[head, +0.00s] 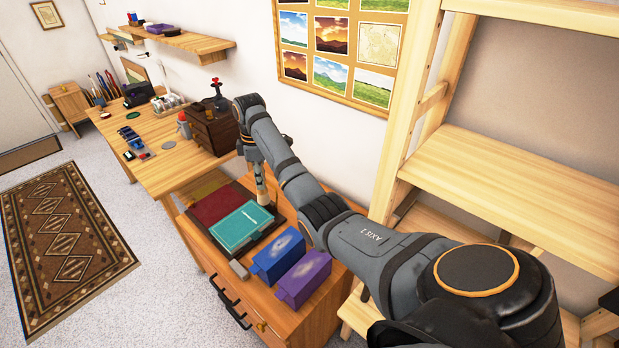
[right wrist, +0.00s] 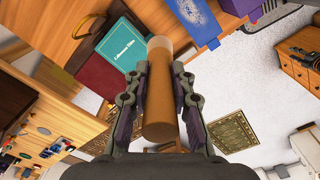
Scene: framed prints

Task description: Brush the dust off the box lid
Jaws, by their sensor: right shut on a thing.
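My right gripper (head: 257,166) is shut on a wooden-handled brush (head: 262,190), which points down over the cabinet top behind the books. In the right wrist view the brush (right wrist: 159,110) lies between the two fingers, its far end lighter. I cannot make out its bristles. A blue box (head: 270,268) and a purple box (head: 295,290) sit side by side nearer me on the cabinet, apart from the brush. Pale dusty patches show on both tops. The blue box (right wrist: 212,36) also shows in the right wrist view. My left gripper is out of view.
A red book (head: 212,203) and a teal book (head: 240,226) lie in a dark tray beside the boxes. A small grey block (head: 239,269) lies at the cabinet's front edge. A wooden shelf unit (head: 500,165) stands on the right. A cluttered desk (head: 150,172) lies beyond.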

